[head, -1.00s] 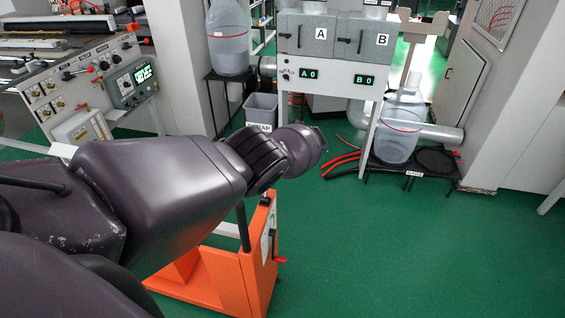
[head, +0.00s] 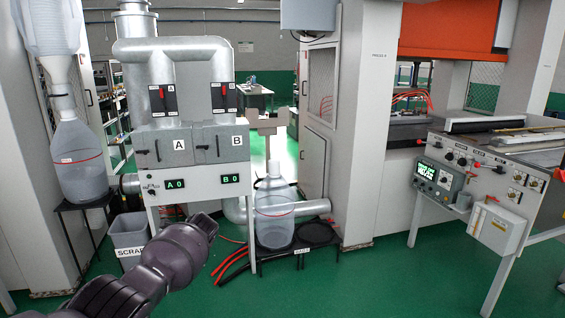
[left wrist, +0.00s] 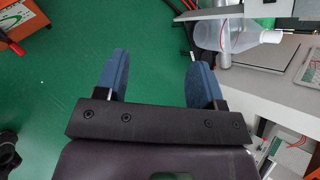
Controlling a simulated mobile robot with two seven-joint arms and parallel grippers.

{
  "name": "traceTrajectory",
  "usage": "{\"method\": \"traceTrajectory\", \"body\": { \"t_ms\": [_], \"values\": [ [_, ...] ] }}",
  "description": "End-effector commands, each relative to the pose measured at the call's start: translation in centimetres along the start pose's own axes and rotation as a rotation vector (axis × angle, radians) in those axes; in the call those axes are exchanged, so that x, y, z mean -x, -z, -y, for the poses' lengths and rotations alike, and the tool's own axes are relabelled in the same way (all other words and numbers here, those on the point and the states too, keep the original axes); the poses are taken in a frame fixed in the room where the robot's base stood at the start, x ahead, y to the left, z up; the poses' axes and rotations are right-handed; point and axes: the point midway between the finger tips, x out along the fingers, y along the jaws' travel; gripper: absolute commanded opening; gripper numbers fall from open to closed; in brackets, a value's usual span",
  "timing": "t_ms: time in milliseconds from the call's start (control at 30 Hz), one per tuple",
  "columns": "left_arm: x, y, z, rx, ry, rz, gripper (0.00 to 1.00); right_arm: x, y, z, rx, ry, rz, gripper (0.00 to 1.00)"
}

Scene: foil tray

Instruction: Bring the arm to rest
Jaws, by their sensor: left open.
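My left arm (head: 165,268) reaches in from the bottom left of the head view, in front of the two-door A/B machine. Its fingers cannot be made out there. In the left wrist view my left gripper (left wrist: 168,80) has its two blue fingers spread wide, with only green floor between them. It is open and empty. My right gripper shows in neither view. No foil tray can be made out.
The A/B machine (head: 198,190) stands ahead on legs. Beside it are a grey scrap bin (head: 128,232), a clear bottle (head: 274,222) on a low black stand, and red hoses (head: 232,262). A control panel (head: 490,170) is at right. Green floor (head: 360,285) is clear at the front right.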

Motion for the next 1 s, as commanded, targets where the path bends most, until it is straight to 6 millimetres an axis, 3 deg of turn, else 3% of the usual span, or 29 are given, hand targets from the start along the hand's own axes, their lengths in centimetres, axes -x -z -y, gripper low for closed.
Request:
{"method": "traceTrajectory", "body": {
  "t_ms": [167,367,667,1000],
  "values": [
    [2.3,2.4,3.1,0.383,0.207,-0.117,0.63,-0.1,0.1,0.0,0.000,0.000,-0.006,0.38],
    [4.9,5.0,2.4,0.794,0.356,-0.317,0.63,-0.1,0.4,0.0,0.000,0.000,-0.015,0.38],
    [8.9,7.6,-4.5,1.295,0.429,-0.623,0.63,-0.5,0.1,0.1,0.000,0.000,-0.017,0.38],
    [13.3,8.2,-15.8,1.644,0.411,-0.821,0.63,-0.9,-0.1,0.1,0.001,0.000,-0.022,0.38]
  ]
}}
